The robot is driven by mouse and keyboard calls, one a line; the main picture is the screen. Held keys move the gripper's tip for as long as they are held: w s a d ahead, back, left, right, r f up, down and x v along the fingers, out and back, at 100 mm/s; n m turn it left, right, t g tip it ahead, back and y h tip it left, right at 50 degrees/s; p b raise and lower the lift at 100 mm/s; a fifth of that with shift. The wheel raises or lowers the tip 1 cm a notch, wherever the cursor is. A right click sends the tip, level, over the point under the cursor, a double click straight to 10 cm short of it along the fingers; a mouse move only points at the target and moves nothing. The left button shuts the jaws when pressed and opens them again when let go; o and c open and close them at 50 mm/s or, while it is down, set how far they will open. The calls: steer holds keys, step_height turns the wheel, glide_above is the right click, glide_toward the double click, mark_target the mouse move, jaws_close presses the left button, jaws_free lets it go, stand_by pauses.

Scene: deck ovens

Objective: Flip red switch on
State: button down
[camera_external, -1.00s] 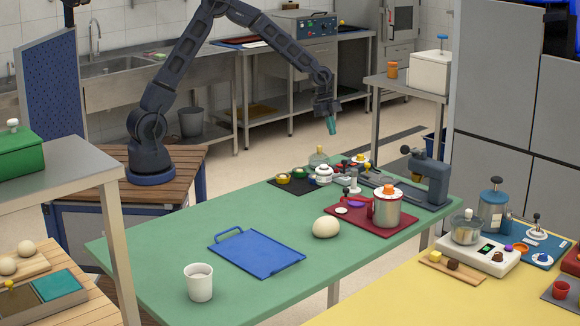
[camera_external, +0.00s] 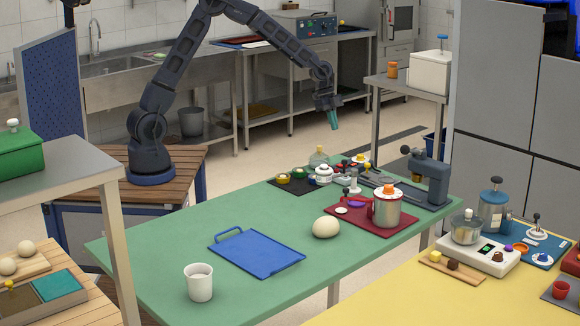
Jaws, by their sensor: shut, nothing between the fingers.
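My gripper (camera_external: 334,120) hangs with its teal fingers pointing down, shut and empty. It is in the air beyond the far edge of the green table, above and apart from the things there. I cannot clearly make out a red switch. A small red part (camera_external: 346,166) shows at the far side of the table, among small items beside the grey press-like machine (camera_external: 432,180). It is too small to tell what it is or how it is set.
The green table (camera_external: 170,245) holds a blue tray (camera_external: 256,253), a white cup (camera_external: 199,283), a dough ball (camera_external: 326,228) and a metal pot (camera_external: 387,211) on a dark red tray (camera_external: 343,222). A dark mat (camera_external: 289,186) with small pots lies at the far edge.

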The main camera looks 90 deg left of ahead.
mark_target(341, 165)
steer(key=x, duration=1.4)
steer(key=shift+d+f, duration=0.1)
stand_by(0.4)
steer(key=shift+s, duration=0.1)
